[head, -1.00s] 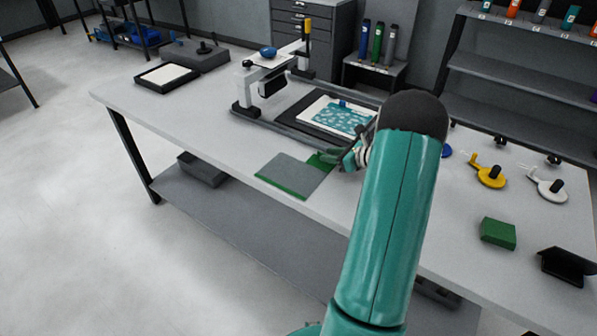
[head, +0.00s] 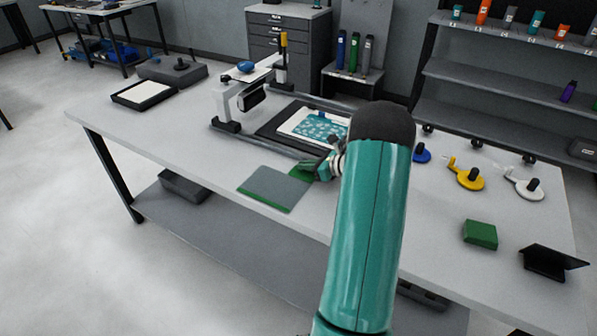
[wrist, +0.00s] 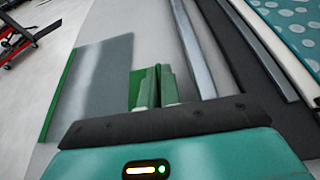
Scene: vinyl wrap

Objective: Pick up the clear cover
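A flat grey see-through panel with green edges, which looks like the clear cover (head: 270,190), lies at the front edge of the workbench. In the wrist view the cover (wrist: 95,80) is left of my fingers, with a green strip along its far left side and a green tab at its right end. My gripper (head: 322,168) is low over the bench at that right end. In the wrist view my gripper's fingers (wrist: 157,85) are close together beside or over the green tab. I cannot make out whether the tab is between them. My arm hides part of the bench.
Behind the gripper stands a dark frame with rails (head: 268,150), holding a white board with a teal patterned sheet (head: 318,125). Blue, yellow (head: 470,179) and white round tools, a green block (head: 480,234) and a black stand (head: 552,262) are to the right. The front left of the bench is clear.

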